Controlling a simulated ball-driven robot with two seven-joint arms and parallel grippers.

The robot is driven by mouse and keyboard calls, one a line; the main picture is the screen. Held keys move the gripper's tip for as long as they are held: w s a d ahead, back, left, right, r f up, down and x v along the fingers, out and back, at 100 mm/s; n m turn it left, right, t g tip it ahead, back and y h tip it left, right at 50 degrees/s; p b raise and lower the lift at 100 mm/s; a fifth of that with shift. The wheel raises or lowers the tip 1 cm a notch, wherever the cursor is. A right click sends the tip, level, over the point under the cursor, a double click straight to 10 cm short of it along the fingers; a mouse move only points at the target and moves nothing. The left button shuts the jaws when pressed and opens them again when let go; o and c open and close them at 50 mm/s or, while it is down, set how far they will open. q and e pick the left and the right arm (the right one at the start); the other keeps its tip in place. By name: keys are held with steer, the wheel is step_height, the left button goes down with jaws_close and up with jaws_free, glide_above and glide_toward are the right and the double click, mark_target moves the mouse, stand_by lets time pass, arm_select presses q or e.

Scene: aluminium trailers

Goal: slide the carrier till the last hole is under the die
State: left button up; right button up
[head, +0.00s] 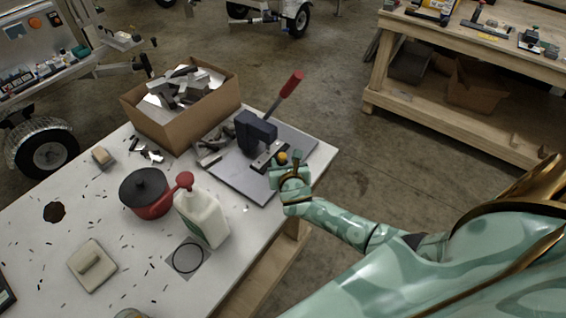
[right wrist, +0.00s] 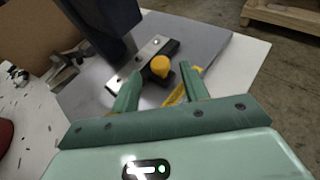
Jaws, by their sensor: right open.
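The dark press (head: 256,133) with a red-handled lever (head: 286,92) stands on a grey base plate (head: 240,180). The carrier, a metal strip with holes (right wrist: 148,52), lies under the press and has a yellow knob (head: 282,157) at its near end. The knob shows large in the right wrist view (right wrist: 160,66). My right gripper (right wrist: 158,84) is open. Its fingers lie on either side of the knob, a little short of it, and I cannot tell whether they touch. The die is hidden by the press body (right wrist: 97,25). My left gripper is not in view.
A yellow strip (right wrist: 176,95) lies near the right fingers.

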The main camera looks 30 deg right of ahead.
mark_target(275, 155)
steer(key=shift+x, duration=1.15)
steer(key=shift+c, duration=0.4)
jaws_close()
steer(key=d, duration=0.1)
steer(key=w+d, duration=0.1)
steer(key=d, duration=0.1)
steer(key=w+d, duration=0.1)
steer(key=shift+d+b, duration=0.35)
steer(key=shift+d, duration=0.05)
steer(key=shift+s, duration=0.1)
steer(key=shift+a, duration=0.1)
steer(key=shift+o, duration=0.4)
jaws_free()
